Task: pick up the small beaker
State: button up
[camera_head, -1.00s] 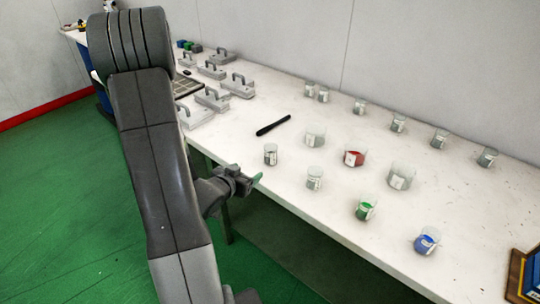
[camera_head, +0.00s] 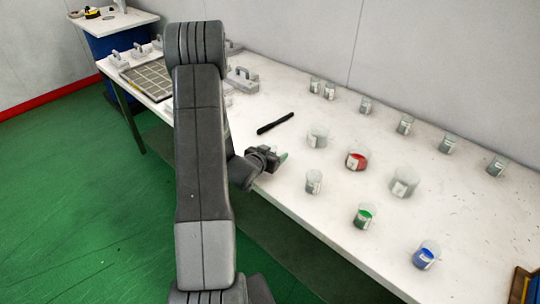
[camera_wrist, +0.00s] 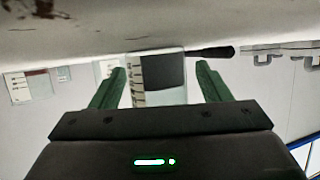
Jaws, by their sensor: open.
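A small clear beaker (camera_wrist: 160,76) with a pale label and scale marks stands between my fingers in the wrist view. In the head view it is mostly hidden behind my gripper (camera_head: 279,157), at the table's near edge. My gripper's two green fingers (camera_wrist: 162,72) are spread, one on each side of the beaker, with a visible gap on each side. Another clear beaker (camera_head: 313,182) stands to the right of my gripper in the head view.
The white table (camera_head: 330,222) also holds beakers with red (camera_head: 357,159), green (camera_head: 363,216) and blue (camera_head: 427,255) contents. Several clear beakers line the back. A black pen-like object (camera_head: 275,123) lies behind my gripper. Moulds with handles (camera_head: 242,80) stand beyond my arm.

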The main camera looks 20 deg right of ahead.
jog(key=shift+c, duration=0.2)
jog(key=c, duration=1)
jog(key=shift+r, duration=0.1)
jog(key=shift+c, duration=0.2)
notch_tip(320, 180, up, 20)
jog(key=p, duration=1)
